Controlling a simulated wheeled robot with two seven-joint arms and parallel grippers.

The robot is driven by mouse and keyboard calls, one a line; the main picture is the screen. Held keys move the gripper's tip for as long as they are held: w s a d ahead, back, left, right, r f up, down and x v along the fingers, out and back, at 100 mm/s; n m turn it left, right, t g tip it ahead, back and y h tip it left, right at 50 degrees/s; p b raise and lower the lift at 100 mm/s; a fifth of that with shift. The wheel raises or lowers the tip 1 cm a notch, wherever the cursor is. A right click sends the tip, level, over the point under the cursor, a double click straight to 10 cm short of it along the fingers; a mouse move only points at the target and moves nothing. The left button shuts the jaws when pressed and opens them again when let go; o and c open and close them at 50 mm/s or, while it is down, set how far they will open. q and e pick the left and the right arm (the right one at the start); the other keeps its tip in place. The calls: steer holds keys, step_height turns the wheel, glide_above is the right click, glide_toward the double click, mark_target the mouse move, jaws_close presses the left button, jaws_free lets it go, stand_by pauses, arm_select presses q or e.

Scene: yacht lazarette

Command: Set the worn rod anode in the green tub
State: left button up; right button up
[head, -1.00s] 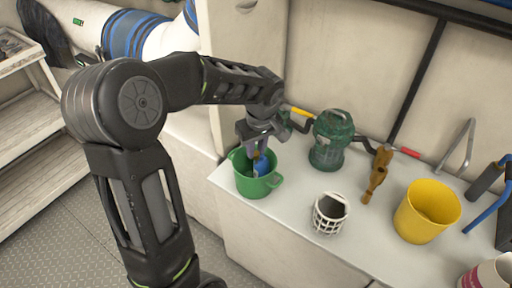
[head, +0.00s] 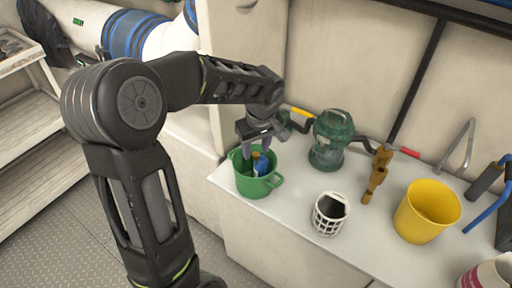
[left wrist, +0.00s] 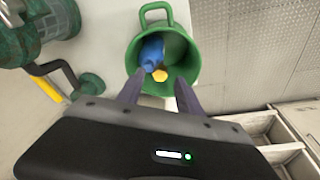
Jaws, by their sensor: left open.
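The green tub (head: 250,188) stands at the left end of the white counter. It also shows in the left wrist view, with its handle (left wrist: 155,8) at the top. Inside it are a blue item (left wrist: 151,50) and a yellow-brass end piece (left wrist: 160,75), which looks like the head of the worn rod anode. In the head view this brass end (head: 256,155) tops a pale shaft in the tub, beside the blue item. My left gripper (head: 260,145) is just above the tub, fingers apart, with the brass end below and between the fingertips. My right gripper is out of view.
A green glass-like lantern or strainer (head: 331,140) stands right of the tub. A white slotted basket (head: 329,222), a brass fitting (head: 377,176) and a yellow bucket (head: 425,215) are further right. Bare counter lies between the tub and basket.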

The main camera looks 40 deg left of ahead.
arm_select(q)
steer(key=v, duration=1.2)
steer(key=shift+f, duration=0.1)
stand_by(0.4)
